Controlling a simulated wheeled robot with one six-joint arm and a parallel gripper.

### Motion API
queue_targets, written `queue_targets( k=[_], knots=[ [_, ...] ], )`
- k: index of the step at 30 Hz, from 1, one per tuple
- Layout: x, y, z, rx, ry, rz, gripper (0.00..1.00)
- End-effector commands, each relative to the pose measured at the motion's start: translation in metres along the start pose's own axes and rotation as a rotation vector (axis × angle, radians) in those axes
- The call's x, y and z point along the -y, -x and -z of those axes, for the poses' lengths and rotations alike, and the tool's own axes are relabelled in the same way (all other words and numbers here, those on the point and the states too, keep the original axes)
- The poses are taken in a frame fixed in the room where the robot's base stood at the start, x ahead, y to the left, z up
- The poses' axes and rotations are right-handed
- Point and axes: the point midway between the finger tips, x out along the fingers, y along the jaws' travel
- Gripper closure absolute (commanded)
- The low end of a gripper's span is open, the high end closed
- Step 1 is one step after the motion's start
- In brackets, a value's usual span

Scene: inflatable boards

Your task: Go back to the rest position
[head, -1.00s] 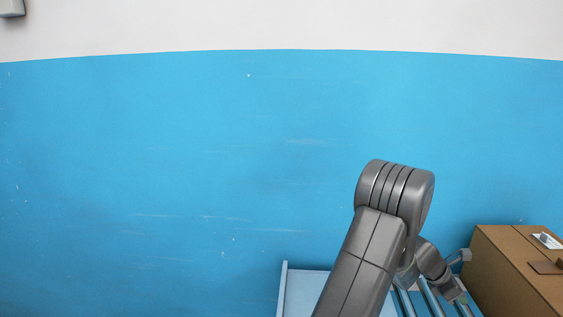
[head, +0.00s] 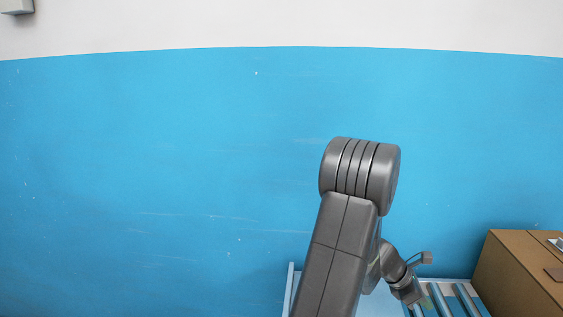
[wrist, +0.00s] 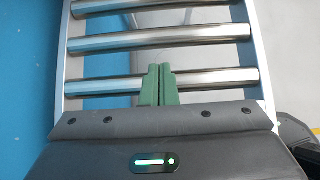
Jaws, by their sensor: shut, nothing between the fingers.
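My gripper (wrist: 159,85) shows in the wrist view with its two green fingers together and nothing between them. It is above metal rollers in a light frame. In the head view my arm rises from the bottom middle, bends at a rounded elbow and folds down to the right, with the wrist low over the rollers. The fingertips are hard to make out in the head view.
A roller conveyor (head: 458,299) runs along the lower right, and its rollers (wrist: 160,41) fill the top of the wrist view. A brown cardboard box (head: 515,275) stands at the right edge. A blue and white wall (head: 150,150) is behind. The space left of my arm is clear.

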Motion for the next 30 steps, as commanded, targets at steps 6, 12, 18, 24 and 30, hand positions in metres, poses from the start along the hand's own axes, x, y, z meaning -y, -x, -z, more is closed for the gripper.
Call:
queue_targets(
  k=[6,12,18,24,30],
  knots=[
    [-0.001,0.033,0.031,-0.001,0.003,-0.002,1.0],
    [-0.001,0.06,0.057,-0.001,0.004,-0.001,1.0],
    [-0.001,0.086,0.083,-0.001,0.005,-0.002,1.0],
    [-0.001,0.11,0.106,-0.001,0.004,-0.002,1.0],
    [0.0,0.134,0.13,-0.001,0.003,-0.002,1.0]
  ],
)
